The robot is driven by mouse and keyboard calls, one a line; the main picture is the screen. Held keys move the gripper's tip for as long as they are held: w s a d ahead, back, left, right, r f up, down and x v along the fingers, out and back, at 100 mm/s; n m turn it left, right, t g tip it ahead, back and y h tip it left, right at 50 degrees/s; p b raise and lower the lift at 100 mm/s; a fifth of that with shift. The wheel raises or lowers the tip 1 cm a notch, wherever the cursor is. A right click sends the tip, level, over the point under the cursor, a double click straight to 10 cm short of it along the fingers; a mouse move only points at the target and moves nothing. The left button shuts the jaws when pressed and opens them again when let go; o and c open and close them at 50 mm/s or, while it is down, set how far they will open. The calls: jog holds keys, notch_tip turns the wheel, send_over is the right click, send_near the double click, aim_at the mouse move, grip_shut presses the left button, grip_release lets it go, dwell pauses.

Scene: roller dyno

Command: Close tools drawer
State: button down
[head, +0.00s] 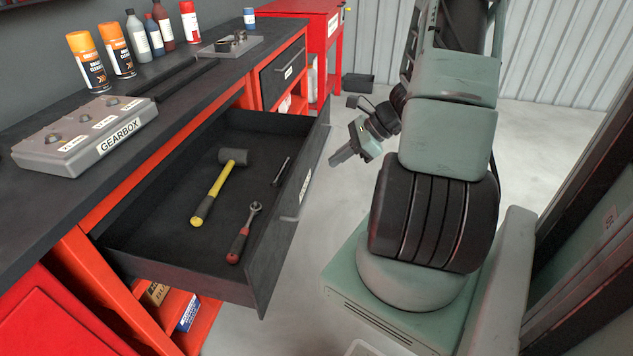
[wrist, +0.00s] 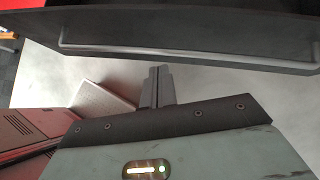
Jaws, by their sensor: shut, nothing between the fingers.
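The tools drawer (head: 162,256) is pulled well out of the workbench in the head view. Inside it lie a hammer with a yellow handle (head: 215,192), a ratchet with a red handle (head: 240,240) and a dark slim tool (head: 282,171). The drawer front (head: 295,200) has a pale label and handle, and faces right toward my arm. My gripper (head: 338,159) is shut and empty, to the right of the drawer front and apart from it. In the wrist view, the shut fingers (wrist: 158,84) point at the drawer front with its long pale handle (wrist: 180,55); a small gap seems to separate them.
The workbench top (head: 190,90) holds a gearbox box (head: 85,132), spray cans (head: 88,62) and several bottles. A closed drawer (head: 283,75) sits further back. Boxes (head: 187,312) lie on a shelf below the open drawer. Clear floor (head: 330,215) lies between drawer and base.

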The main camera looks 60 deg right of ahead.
jog(key=s+d+f+m+t+h, duration=0.1)
jog(key=s+d+f+m+h, duration=0.15)
jog(key=s+d, duration=0.2)
jog(key=shift+m+y, duration=0.45)
jog(key=shift+m, duration=0.1)
jog(key=shift+w+a+f+b, duration=0.3)
jog(key=shift+w+a+f, duration=0.4)
jog(key=shift+w+f, duration=0.8)
jog(key=shift+w+a+f+b, duration=0.25)
jog(key=shift+w+a+f, duration=0.5)
jog(key=shift+w, duration=1.5)
jog(key=shift+w+a+f+b, duration=0.3)
jog(key=shift+w+a+f, duration=0.35)
jog(key=shift+w+f, duration=0.85)
jog(key=shift+w+r, duration=0.35)
jog(key=shift+w, duration=0.1)
